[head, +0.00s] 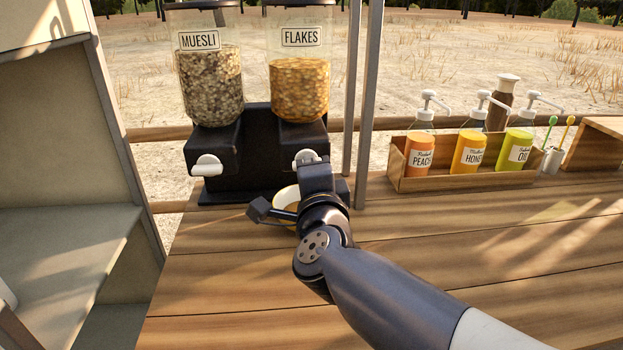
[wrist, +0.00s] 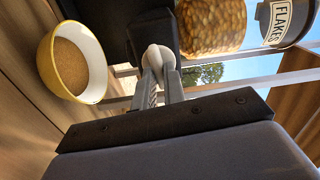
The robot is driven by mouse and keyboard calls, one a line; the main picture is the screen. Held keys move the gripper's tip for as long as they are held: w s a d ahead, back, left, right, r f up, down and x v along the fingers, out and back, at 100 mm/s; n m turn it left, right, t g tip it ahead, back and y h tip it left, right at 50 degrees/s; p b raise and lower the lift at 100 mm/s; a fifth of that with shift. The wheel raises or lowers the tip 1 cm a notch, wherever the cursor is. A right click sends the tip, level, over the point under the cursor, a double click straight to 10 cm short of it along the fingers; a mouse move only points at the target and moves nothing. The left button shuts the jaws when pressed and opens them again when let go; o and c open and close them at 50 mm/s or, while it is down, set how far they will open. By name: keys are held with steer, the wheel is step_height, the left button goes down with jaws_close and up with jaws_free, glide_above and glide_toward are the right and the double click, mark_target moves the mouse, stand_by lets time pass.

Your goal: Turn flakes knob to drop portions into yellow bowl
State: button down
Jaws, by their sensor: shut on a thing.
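The flakes dispenser (head: 300,75), a clear hopper of orange-brown flakes, stands at the back on a black base. Its white knob (head: 304,155) shows just above my gripper (head: 313,168). In the wrist view, my gripper (wrist: 160,82) is shut on the flakes knob (wrist: 158,57). The yellow bowl (head: 284,194) sits below the knob, partly hidden by my wrist. In the wrist view, the bowl (wrist: 48,70) has a white inside with a brown layer in it; I cannot tell what this is.
The muesli dispenser (head: 210,85) with its own white knob (head: 207,166) stands to the left on the same base (head: 255,150). A wooden box (head: 450,180) of pump bottles is to the right. A metal post (head: 371,100) rises close right of the dispensers. The front counter is clear.

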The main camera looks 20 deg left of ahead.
steer(key=shift+f+m, duration=0.1)
steer(key=shift+m, duration=0.4)
steer(key=shift+b, duration=0.3)
steer(key=c, duration=1.5)
jaws_free()
steer(key=shift+p+v, duration=1.05)
steer(key=shift+v, duration=4.4)
steer(key=shift+o, duration=0.5)
